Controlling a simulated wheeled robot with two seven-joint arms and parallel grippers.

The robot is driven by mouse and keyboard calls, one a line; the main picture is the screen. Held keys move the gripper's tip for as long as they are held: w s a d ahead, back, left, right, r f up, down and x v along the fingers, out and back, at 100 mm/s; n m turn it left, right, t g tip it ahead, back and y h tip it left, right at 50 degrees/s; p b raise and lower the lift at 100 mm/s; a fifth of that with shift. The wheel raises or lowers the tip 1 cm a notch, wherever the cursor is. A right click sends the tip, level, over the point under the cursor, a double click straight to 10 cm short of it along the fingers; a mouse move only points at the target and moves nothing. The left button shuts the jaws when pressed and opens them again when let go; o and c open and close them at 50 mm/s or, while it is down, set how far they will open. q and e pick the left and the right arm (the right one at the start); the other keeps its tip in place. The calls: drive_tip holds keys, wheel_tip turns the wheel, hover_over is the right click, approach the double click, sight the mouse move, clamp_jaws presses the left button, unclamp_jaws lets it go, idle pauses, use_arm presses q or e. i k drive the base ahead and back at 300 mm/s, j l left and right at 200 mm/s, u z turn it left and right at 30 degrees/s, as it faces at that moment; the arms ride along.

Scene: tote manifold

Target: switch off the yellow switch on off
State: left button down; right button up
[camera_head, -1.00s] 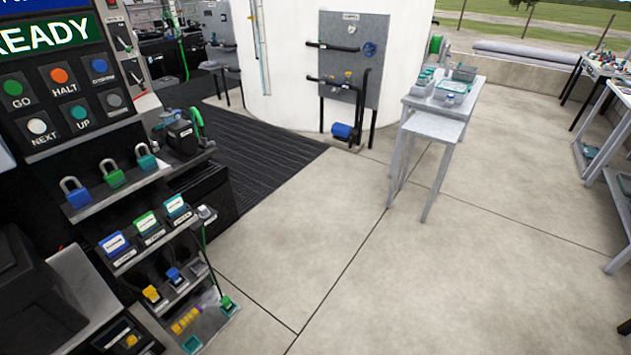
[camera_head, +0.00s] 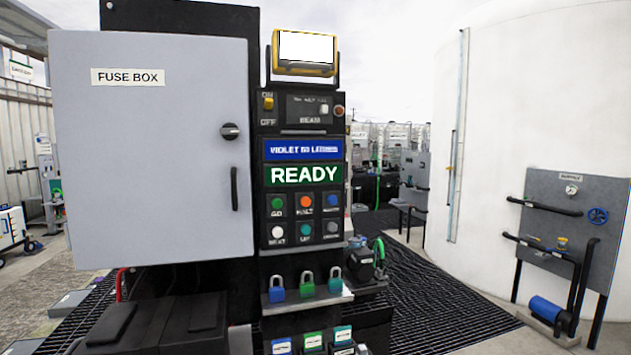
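The yellow switch (camera_head: 268,103) is a small toggle on the black control panel, between the label ON above it and the label OFF below it. It sits left of the BEAM box and under a yellow-framed lamp (camera_head: 305,53). Its lever appears to be toward the ON side, but it is small in the view. Neither of my grippers shows in the head view.
A grey fuse box (camera_head: 165,200) with a knob and handle stands left of the panel. Below the switch are a READY display (camera_head: 304,175), several push buttons and a shelf of padlocks (camera_head: 307,287). A white tank (camera_head: 540,100) and a pipe board (camera_head: 570,225) stand right.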

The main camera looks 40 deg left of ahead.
sight(268, 106)
drive_tip(key=u, duration=1.55)
